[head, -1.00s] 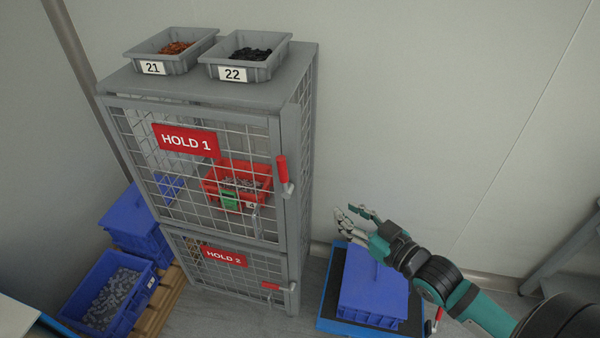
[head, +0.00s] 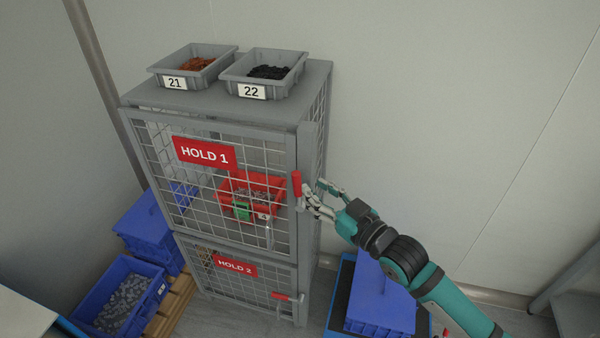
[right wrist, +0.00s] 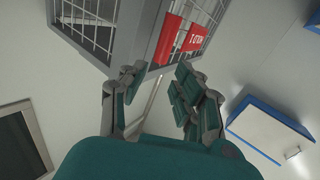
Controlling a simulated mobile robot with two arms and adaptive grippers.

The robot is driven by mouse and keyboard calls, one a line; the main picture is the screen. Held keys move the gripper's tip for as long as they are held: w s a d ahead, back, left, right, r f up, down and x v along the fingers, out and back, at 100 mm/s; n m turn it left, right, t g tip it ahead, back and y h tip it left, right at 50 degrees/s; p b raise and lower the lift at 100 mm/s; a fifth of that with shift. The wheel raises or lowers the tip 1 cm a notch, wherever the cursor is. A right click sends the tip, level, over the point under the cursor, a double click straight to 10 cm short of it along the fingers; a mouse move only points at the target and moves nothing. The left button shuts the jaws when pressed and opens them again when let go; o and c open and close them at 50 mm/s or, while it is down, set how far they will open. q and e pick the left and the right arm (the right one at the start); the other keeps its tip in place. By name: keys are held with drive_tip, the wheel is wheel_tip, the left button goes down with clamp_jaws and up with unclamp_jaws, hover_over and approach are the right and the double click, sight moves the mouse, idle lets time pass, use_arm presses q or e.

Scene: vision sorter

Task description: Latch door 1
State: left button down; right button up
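Door 1 is the upper mesh door (head: 262,160) of a grey cabinet and bears a red HOLD 1 sign (head: 205,153). It looks closed against the frame. Its red latch handle (head: 297,185) stands upright at the right edge. The handle also shows in the right wrist view (right wrist: 167,40), just beyond my fingertips. My right gripper (head: 317,194) is open beside the handle, to its right, with its fingers spread. In the right wrist view the gripper (right wrist: 156,73) is empty. I cannot tell whether a fingertip touches the latch. My left gripper is not in view.
The lower HOLD 2 door has a red handle (head: 284,297) lying sideways. A red bin (head: 228,186) sits behind door 1. Grey trays 21 (head: 172,83) and 22 (head: 252,91) stand on top. A blue bin (head: 382,305) is below my right arm.

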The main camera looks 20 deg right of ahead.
sight(299, 177)
drive_tip(key=p+x, duration=0.1)
drive_tip(key=x, duration=0.5)
drive_tip(key=shift+w, duration=0.15)
clamp_jaws()
